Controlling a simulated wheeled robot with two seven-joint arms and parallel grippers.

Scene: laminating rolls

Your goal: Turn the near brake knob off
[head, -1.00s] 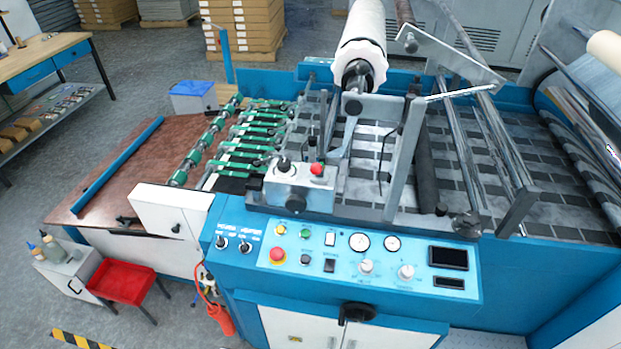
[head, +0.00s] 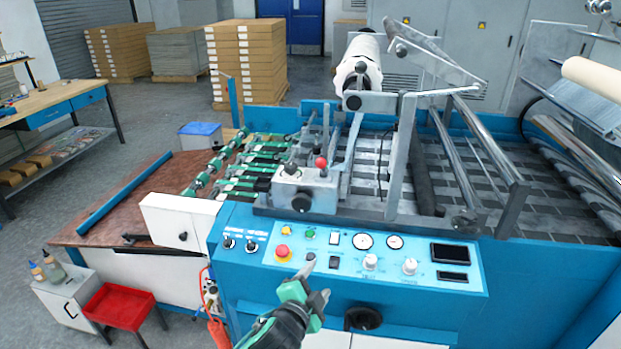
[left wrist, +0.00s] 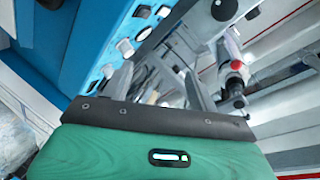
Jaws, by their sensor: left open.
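My left gripper (head: 317,279) is raised in front of the blue control panel (head: 462,297), below its middle, with its fingers apart and nothing between them. Two small switch knobs (head: 240,245) sit under labels at the panel's left end. Two white knobs (head: 390,265) sit right of the middle. The labels are too small to read, so I cannot tell which is the near brake knob or how it is set. In the left wrist view the gripper (left wrist: 158,78) points past the panel (left wrist: 92,70), and the gap between its fingers holds no knob.
A metal block with a black knob (head: 301,202) and a red-tipped lever (head: 321,163) stands above the panel. A red stop button (head: 283,252) is close to the gripper's left. A black handwheel (head: 363,319) projects below the panel. Space in front of the panel is open.

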